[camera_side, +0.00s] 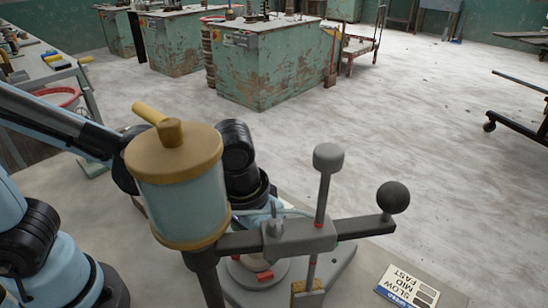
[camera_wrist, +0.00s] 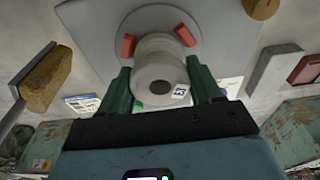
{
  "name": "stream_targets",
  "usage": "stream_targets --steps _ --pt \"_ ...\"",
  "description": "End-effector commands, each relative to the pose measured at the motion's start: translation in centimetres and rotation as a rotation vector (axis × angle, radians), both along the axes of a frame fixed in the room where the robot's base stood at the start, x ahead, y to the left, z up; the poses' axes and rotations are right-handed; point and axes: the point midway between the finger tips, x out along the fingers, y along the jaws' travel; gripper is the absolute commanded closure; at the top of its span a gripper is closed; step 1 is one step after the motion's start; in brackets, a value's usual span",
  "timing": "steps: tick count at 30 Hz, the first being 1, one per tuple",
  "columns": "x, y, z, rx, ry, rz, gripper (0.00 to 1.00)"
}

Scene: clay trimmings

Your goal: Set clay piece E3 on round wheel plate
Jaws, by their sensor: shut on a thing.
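The clay piece (camera_wrist: 158,74) is a pale, ringed round piece with a dark hole in its end and a small tag that seems to read E3. My gripper (camera_wrist: 159,66) is shut on it, with one dark green finger on each side. The round wheel plate (camera_wrist: 142,20) is a light grey disc behind the piece in the wrist view, with two red blocks on either side of it. In the side view the plate (camera_side: 242,277) is partly hidden by a dark lever. The piece and my fingertips are hidden there. I cannot tell whether the piece touches the plate.
A blue canister (camera_side: 180,205) with a brass lid and a lever with a black ball knob (camera_side: 393,197) stand in front of the plate. A speed card (camera_side: 405,288) lies at the lower right. A brown sponge-like block (camera_wrist: 46,80) is left in the wrist view.

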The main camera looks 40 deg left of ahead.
Motion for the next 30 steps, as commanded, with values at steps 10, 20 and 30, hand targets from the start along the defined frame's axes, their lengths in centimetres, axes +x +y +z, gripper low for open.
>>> stream_targets --steps 10,20,30 --pt "0.01 -0.01 -0.21 0.000 0.000 0.000 0.76" --pt "0.00 0.00 -0.38 0.000 0.000 0.000 0.10" --pt "-0.05 0.00 0.17 0.000 0.000 0.000 0.10"
